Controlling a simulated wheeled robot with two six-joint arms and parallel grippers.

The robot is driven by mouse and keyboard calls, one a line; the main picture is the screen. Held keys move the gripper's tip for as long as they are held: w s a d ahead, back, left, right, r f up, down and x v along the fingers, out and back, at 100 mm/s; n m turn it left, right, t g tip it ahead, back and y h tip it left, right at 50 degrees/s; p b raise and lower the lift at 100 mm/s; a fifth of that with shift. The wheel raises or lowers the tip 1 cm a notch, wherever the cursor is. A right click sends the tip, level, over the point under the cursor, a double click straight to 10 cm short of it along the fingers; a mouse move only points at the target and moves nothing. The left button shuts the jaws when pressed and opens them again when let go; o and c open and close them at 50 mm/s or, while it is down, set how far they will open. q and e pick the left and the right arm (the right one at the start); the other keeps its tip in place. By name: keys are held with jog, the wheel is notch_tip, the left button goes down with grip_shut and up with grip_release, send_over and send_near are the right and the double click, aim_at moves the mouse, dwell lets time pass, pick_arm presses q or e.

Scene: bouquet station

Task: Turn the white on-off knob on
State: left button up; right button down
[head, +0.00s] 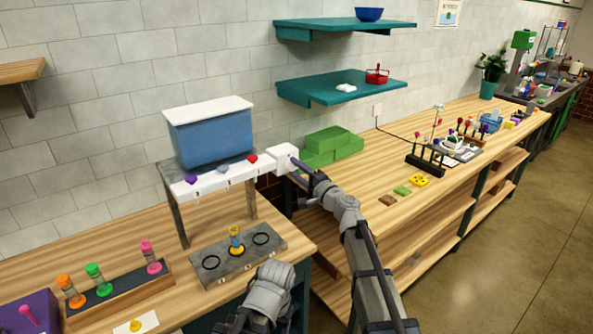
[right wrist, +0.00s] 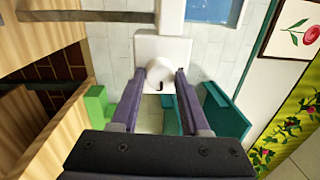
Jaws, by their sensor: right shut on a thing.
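The white on-off knob (right wrist: 157,72) is a round knob on a square white box (right wrist: 176,45), with a small dark mark near its lower edge in the right wrist view. In the head view the white box (head: 284,154) sits at the right end of the white rail under the blue tank (head: 213,138). My right gripper (right wrist: 166,80) is shut on the knob, one purple finger on each side. In the head view the right gripper (head: 299,170) reaches the box from the right, and the knob is mostly hidden. My left gripper is not in view.
Below the rail, a grey tray (head: 212,278) with ring marks holds a yellow vial (head: 236,240). A wooden rack (head: 118,298) with coloured vials stands at left. Green blocks (head: 328,147) lie on the right bench behind my right arm. Teal shelves (head: 340,88) hang above.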

jog(key=shift+m, duration=0.7)
jog(key=shift+c, duration=2)
grip_release()
jog(key=v, duration=0.8)
jog(key=shift+b, duration=0.3)
jog(key=shift+a, duration=0.15)
